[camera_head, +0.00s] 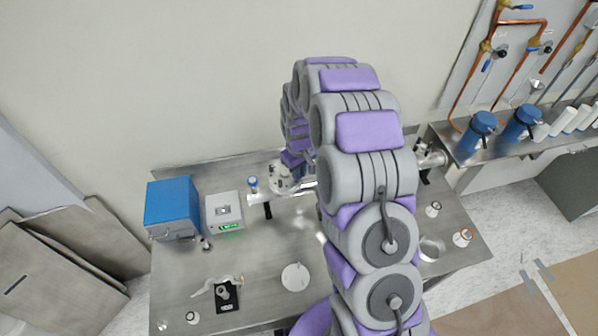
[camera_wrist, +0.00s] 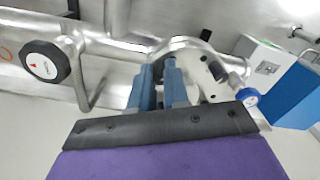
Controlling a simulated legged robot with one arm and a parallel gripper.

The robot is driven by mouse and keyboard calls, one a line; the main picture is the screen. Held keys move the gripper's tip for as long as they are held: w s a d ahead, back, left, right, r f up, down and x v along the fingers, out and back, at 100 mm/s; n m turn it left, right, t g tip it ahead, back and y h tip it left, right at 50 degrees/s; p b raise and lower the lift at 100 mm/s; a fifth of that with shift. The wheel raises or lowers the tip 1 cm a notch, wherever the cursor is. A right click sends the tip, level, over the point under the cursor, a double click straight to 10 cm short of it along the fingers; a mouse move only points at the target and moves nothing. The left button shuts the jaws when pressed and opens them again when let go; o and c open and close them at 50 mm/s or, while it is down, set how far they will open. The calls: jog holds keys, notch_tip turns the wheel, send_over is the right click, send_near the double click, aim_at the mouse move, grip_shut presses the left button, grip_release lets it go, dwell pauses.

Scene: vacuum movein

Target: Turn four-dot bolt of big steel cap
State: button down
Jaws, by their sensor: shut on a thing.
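The big steel cap (camera_wrist: 195,52) is a round, shiny flange at the middle of the wrist view. It also shows in the head view (camera_head: 281,182) on the pipework at the back of the table. My gripper (camera_wrist: 160,66) has blue fingers close together at the cap's rim. It is shut on a bolt there, which the fingers hide, so its dot marks cannot be read. Dark bolts or holes (camera_wrist: 215,70) show on the cap to the right of the fingers. My arm covers much of the pipework in the head view.
A black round knob (camera_wrist: 45,64) and steel pipes stand left of the fingers in the wrist view. A blue box (camera_head: 172,208) and a grey box with green display (camera_head: 225,211) stand left of the cap. A white disc (camera_head: 295,277) lies on the table (camera_head: 262,250).

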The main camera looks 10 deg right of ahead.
jog(key=m, duration=0.6)
jog(key=shift+w+r, duration=0.1)
jog(key=shift+w, duration=0.05)
jog(key=m, duration=0.6)
jog(key=shift+m, duration=0.4)
jog(key=c, duration=1.4)
grip_release()
notch_tip(320, 180, up, 17)
jog(key=shift+r, duration=0.1)
